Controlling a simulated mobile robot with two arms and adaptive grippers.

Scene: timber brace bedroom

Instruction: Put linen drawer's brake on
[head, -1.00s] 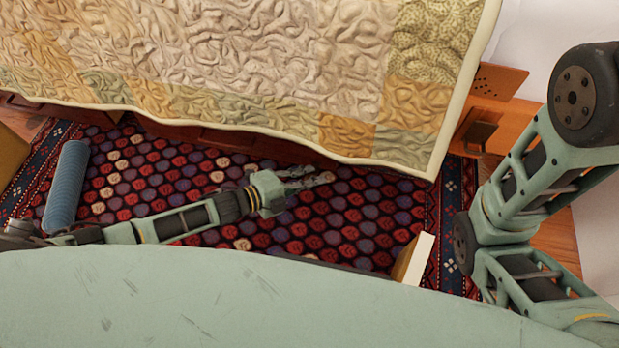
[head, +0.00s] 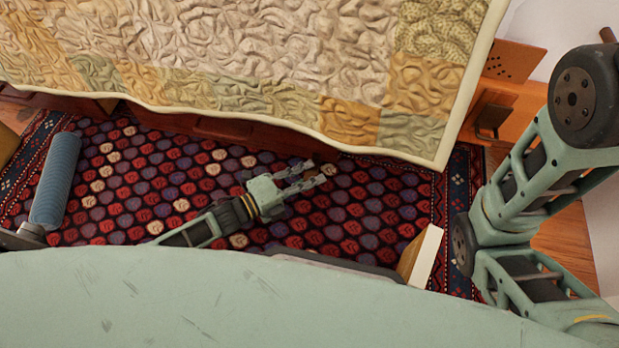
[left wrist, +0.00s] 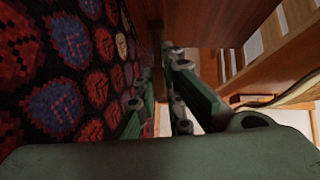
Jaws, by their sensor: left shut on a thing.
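The linen drawer appears to be the reddish-brown wooden front (head: 225,128) low under the bed's quilt edge in the head view; the quilt hides most of it. My left gripper (head: 318,174) is low over the patterned rug, its fingertips close to the bed's underside. In the left wrist view the left gripper (left wrist: 160,75) has a thin brown upright part (left wrist: 157,45) in line between its fingers, and it is shut on a part there. I cannot tell for certain whether this part is the brake. My right gripper is out of view.
The quilted bed (head: 260,60) fills the top of the head view. A blue cylinder (head: 55,180) lies on the rug (head: 150,185) at left. A pale-edged block (head: 424,255) stands at lower right. A wooden piece with holes (head: 510,60) is beside the bed.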

